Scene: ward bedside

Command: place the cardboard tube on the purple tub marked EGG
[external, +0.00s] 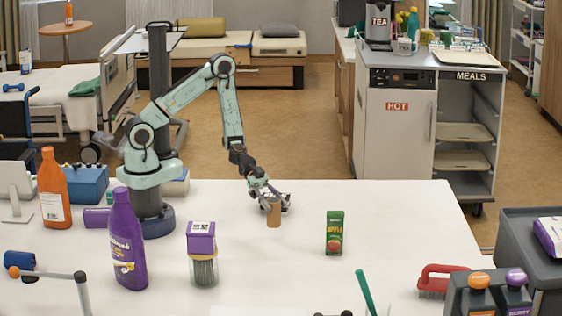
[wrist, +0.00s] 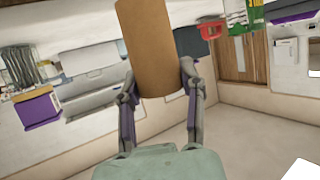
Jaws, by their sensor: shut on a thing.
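The brown cardboard tube (external: 273,214) is upright in my gripper (external: 268,198), right of the arm's base in the external view. In the wrist view the tube (wrist: 150,50) is between the two fingers of my gripper (wrist: 158,85), which are shut on it. I cannot tell whether its lower end touches the table. A purple tub (external: 201,236) with a white label sits on top of a clear, dark-filled jar (external: 204,271), left of and nearer the camera than the tube. Its lettering is too small to read. A purple tub also shows in the wrist view (wrist: 38,110).
A tall purple bottle (external: 128,240) stands left of the tub and jar. A green apple carton (external: 334,233) stands right of the tube. An orange bottle (external: 53,190) and blue box (external: 87,184) are at far left. The table (external: 400,215) is clear between tube and tub.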

